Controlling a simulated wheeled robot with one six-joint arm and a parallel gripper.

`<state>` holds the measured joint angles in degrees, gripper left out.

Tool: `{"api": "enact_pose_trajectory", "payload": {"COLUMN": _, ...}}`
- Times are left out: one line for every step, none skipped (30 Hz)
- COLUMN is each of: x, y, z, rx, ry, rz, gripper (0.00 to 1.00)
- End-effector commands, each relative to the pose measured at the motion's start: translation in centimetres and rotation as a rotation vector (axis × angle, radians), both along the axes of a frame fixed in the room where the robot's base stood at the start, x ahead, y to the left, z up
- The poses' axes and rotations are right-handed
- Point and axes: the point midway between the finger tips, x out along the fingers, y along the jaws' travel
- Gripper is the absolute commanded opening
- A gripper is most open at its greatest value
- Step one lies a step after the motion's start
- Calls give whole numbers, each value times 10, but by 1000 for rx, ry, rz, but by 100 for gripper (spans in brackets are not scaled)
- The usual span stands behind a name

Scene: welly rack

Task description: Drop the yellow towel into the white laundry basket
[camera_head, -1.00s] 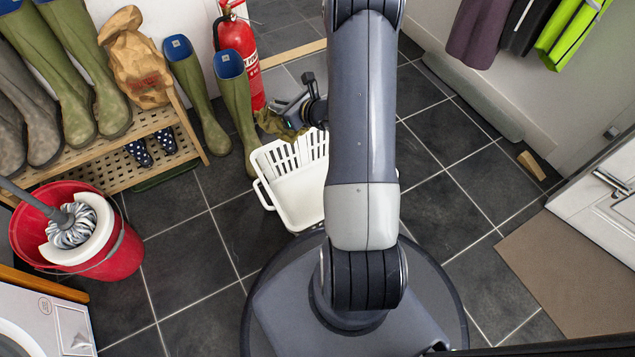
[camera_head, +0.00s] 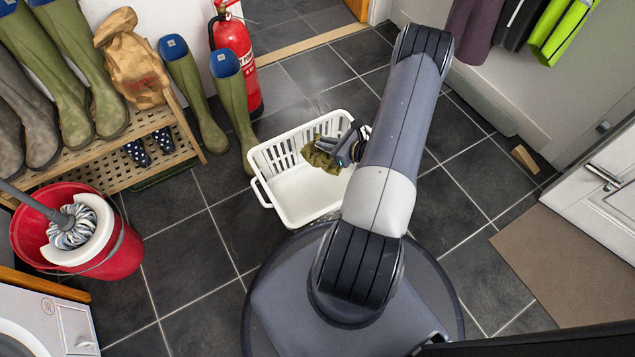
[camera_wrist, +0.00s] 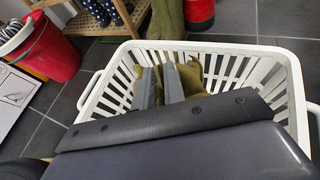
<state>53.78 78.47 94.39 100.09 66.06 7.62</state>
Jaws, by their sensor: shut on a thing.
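The towel (camera_head: 320,158) looks a dull olive-yellow and hangs crumpled from my gripper (camera_head: 346,147). My gripper is shut on it, over the right far part of the white laundry basket (camera_head: 297,201). The basket stands on the floor, with slatted sides and an empty bare bottom in view. In the wrist view, the towel (camera_wrist: 193,76) shows around the two grey fingers (camera_wrist: 160,82), inside the outline of the basket rim (camera_wrist: 220,46). How far the towel is above the basket bottom I cannot tell.
A wooden rack (camera_head: 112,160) with boots and a paper bag (camera_head: 132,62) stands left. Green boots (camera_head: 234,105) and a fire extinguisher (camera_head: 236,50) are behind the basket. A red mop bucket (camera_head: 115,245) stands at left. Dark floor tiles right of the basket are clear.

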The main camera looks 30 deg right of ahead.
Motion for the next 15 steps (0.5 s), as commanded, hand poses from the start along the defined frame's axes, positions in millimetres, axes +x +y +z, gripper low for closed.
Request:
{"api": "enact_pose_trajectory", "payload": {"x": 0, "y": 0, "z": -11, "rx": 1, "ry": 0, "rz": 0, "gripper": 0}}
{"api": "enact_pose_trajectory", "payload": {"x": 0, "y": 0, "z": -15, "rx": 1, "ry": 0, "rz": 0, "gripper": 0}}
{"api": "enact_pose_trajectory", "payload": {"x": 0, "y": 0, "z": -20, "rx": 0, "ry": 0, "rz": 0, "gripper": 0}}
{"api": "enact_pose_trajectory", "payload": {"x": 0, "y": 0, "z": -23, "rx": 0, "ry": 0, "rz": 0, "gripper": 0}}
{"api": "enact_pose_trajectory", "payload": {"x": 0, "y": 0, "z": -26, "rx": 0, "ry": 0, "rz": 0, "gripper": 0}}
{"api": "enact_pose_trajectory", "payload": {"x": 0, "y": 0, "z": -29, "rx": 0, "ry": 0, "rz": 0, "gripper": 0}}
{"api": "enact_pose_trajectory", "payload": {"x": 0, "y": 0, "z": -31, "rx": 0, "ry": 0, "rz": 0, "gripper": 0}}
{"api": "enact_pose_trajectory", "payload": {"x": 0, "y": 0, "z": -33, "rx": 0, "ry": 0, "rz": 0, "gripper": 0}}
{"api": "enact_pose_trajectory", "payload": {"x": 0, "y": 0, "z": -34, "rx": 0, "ry": 0, "rz": 0, "gripper": 0}}
{"api": "enact_pose_trajectory", "payload": {"x": 0, "y": 0, "z": -35, "rx": -1, "ry": 0, "rz": 0, "gripper": 0}}
{"api": "enact_pose_trajectory", "payload": {"x": 0, "y": 0, "z": -35, "rx": -1, "ry": 0, "rz": 0, "gripper": 0}}
{"api": "enact_pose_trajectory", "payload": {"x": 0, "y": 0, "z": -35, "rx": 0, "ry": -1, "rz": 0, "gripper": 0}}
{"api": "enact_pose_trajectory", "payload": {"x": 0, "y": 0, "z": -35, "rx": 0, "ry": -1, "rz": 0, "gripper": 0}}
{"api": "enact_pose_trajectory", "payload": {"x": 0, "y": 0, "z": -35, "rx": 0, "ry": -1, "rz": 0, "gripper": 0}}
{"api": "enact_pose_trajectory", "payload": {"x": 0, "y": 0, "z": -34, "rx": 0, "ry": -1, "rz": 0, "gripper": 0}}
